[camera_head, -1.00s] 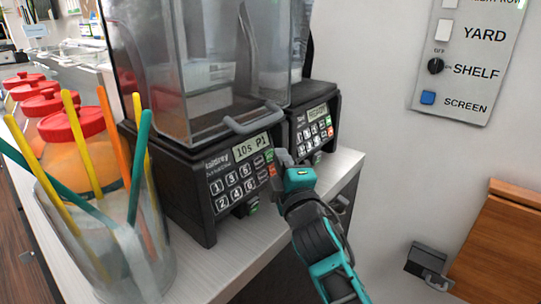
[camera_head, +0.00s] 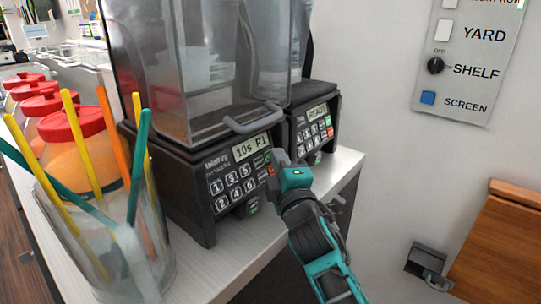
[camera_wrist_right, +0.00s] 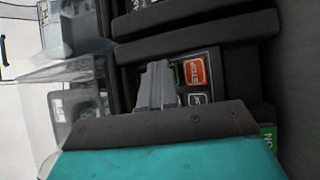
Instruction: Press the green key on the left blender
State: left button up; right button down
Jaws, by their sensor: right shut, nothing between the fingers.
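The left blender (camera_head: 200,190) stands on the counter with a dark base, a clear jar and a display reading "10s P1". Its green key (camera_head: 268,156) is at the upper right of the keypad, partly covered by my gripper. My right gripper (camera_head: 276,160) is shut and empty, with its tip at the right edge of that keypad. In the right wrist view, the closed fingers (camera_wrist_right: 156,84) point at the panel beside a red STOP key (camera_wrist_right: 193,70). A sliver of the green key (camera_wrist_right: 179,73) shows between them. I cannot tell whether the tip touches it. My left gripper is not in view.
A second blender (camera_head: 316,125) stands close on the right, its display reading "READY". A glass (camera_head: 120,260) with coloured sticks and several red-lidded jars (camera_head: 75,122) stand on the left. The counter (camera_head: 225,265) is bare in front of the blender.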

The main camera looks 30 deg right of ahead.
jog(key=shift+s+d+r+p, duration=0.15)
jog(key=shift+s+p, duration=0.1)
jog(key=shift+s, duration=0.1)
jog(key=shift+s+d+r+p, duration=0.1)
jog(key=shift+s+p, duration=0.15)
jog(key=shift+s, duration=0.1)
jog(key=shift+s, duration=0.1)
jog(key=shift+s+d+r+p, duration=0.15)
jog(key=shift+s+p, duration=0.1)
jog(key=shift+p, duration=0.05)
jog(key=s, duration=0.1)
jog(key=s+d+r+p, duration=0.1)
jog(key=s, duration=0.1)
jog(key=shift+s+d+r, duration=0.15)
jog(key=shift+s+d, duration=0.1)
jog(key=shift+s, duration=0.1)
dwell(0.3)
